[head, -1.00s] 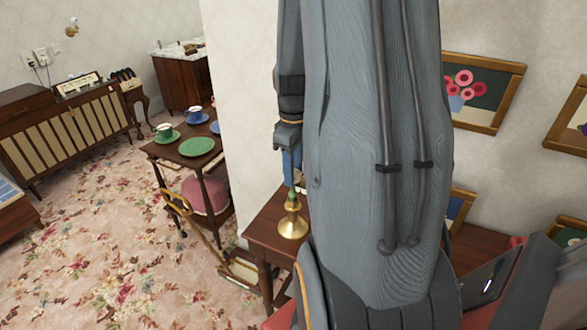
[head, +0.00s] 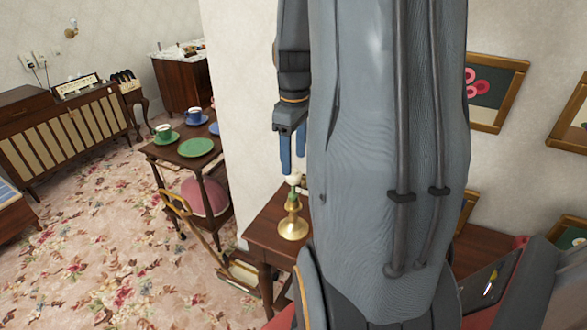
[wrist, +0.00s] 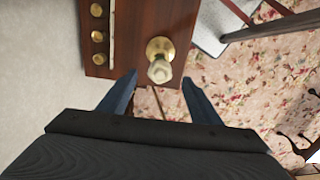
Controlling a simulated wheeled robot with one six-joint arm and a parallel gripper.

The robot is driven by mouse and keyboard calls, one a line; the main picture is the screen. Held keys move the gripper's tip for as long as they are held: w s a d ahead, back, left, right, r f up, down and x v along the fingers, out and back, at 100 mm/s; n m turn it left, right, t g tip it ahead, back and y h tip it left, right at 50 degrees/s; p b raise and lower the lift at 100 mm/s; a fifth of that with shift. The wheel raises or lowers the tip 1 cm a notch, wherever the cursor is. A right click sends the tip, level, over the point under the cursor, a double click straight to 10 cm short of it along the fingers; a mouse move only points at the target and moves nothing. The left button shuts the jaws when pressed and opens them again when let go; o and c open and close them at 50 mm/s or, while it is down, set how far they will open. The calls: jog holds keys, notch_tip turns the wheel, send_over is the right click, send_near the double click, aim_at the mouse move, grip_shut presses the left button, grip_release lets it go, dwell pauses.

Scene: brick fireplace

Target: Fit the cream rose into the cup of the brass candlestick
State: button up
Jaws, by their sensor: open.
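The brass candlestick (head: 292,226) stands upright on a small wooden table. The cream rose (head: 294,180) stands upright at its top, its green part showing just above the brass cup. In the wrist view the rose (wrist: 160,71) covers part of the candlestick (wrist: 161,46), so how deep the stem sits cannot be seen. My gripper (head: 292,171) is open and empty just above the rose, with its blue fingers pointing down. In the wrist view my gripper (wrist: 159,80) has a finger on either side of the rose, apart from it.
The wooden table (wrist: 132,45) also bears several small brass pieces (wrist: 97,36) at its left, by the wall. A wooden trolley (head: 175,153) with cups and plates stands at the left. Framed pictures (head: 497,95) hang on the right wall. Flowered carpet (head: 110,230) lies open at the left.

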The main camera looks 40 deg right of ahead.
jog(key=shift+r, duration=1.45)
jog(key=shift+a+b, duration=0.15)
jog(key=shift+b, duration=0.15)
jog(key=a+f+m+b, duration=0.1)
jog(key=a+f, duration=0.3)
jog(key=a, duration=0.4)
jog(key=s+a+f+m+t+b, duration=0.1)
jog(key=a+f+m+b, duration=0.1)
jog(key=a, duration=0.6)
jog(key=s+a+f+m+b, duration=0.1)
jog(key=a+f+b, duration=0.1)
jog(key=a+f, duration=0.4)
jog(key=shift+s+a+m+b, duration=0.15)
jog(key=shift+a+m+b, duration=0.2)
jog(key=shift+a, duration=0.7)
jog(key=shift+f, duration=0.1)
